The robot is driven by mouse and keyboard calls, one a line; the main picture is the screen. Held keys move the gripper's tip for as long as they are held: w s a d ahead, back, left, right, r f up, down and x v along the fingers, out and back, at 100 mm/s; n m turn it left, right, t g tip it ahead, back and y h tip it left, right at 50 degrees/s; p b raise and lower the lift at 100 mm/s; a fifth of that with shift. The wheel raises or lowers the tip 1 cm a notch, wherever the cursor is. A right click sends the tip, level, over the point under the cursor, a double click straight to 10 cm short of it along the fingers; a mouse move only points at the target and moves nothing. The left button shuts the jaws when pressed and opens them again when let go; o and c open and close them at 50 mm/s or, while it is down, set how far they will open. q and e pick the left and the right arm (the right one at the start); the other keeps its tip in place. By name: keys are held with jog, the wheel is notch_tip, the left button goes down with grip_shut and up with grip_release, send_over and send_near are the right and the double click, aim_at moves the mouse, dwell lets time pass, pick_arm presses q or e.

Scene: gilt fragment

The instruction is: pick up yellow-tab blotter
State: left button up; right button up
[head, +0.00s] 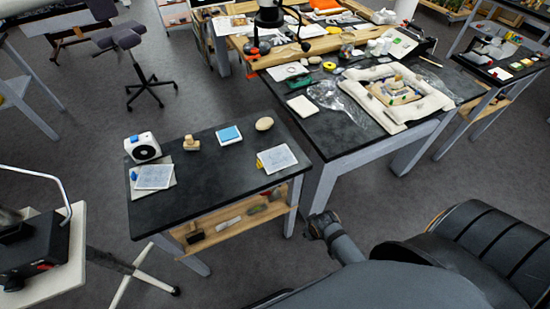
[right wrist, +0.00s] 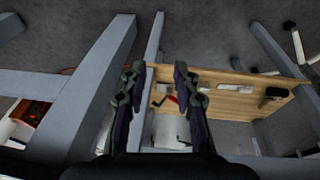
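A pale sheet-like blotter (head: 278,158) with a small yellow tab at its left edge lies on the right part of the small dark table (head: 208,180) in the head view. Another pale sheet (head: 153,177) lies at the table's left end, with a small blue bit at its left. My right gripper (right wrist: 160,95) is open and empty in the right wrist view, its two dark fingers apart. Beyond it are table legs and a wooden lower shelf; the blotter is not in that view. My left gripper is not in view.
The table also holds a white round-faced device (head: 143,147), a wooden stamp-like piece (head: 191,143), a blue-topped pad (head: 229,135) and a tan oval (head: 264,124). A wooden shelf (right wrist: 235,90) with small items is below. A larger cluttered table (head: 335,150) stands to the right.

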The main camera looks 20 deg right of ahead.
notch_tip(320, 180, up, 13)
jog(key=w+a, duration=0.1)
jog(key=w, duration=0.1)
notch_tip(320, 180, up, 12)
jog(key=g+y, duration=0.1)
jog(key=g, duration=0.2)
send_over(258, 162)
notch_tip(258, 162, down, 5)
jog(key=shift+s+r+p, duration=0.1)
jog(key=shift+r+p, duration=0.1)
jog(key=shift+p, duration=0.6)
jog(key=shift+f, duration=0.25)
notch_tip(258, 162, down, 5)
jog(key=shift+d+r+p, duration=0.1)
jog(key=shift+r+p, duration=0.05)
jog(key=shift+p, duration=0.5)
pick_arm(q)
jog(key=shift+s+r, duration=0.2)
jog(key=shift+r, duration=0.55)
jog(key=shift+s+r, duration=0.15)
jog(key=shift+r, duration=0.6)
pick_arm(e)
grip_shut()
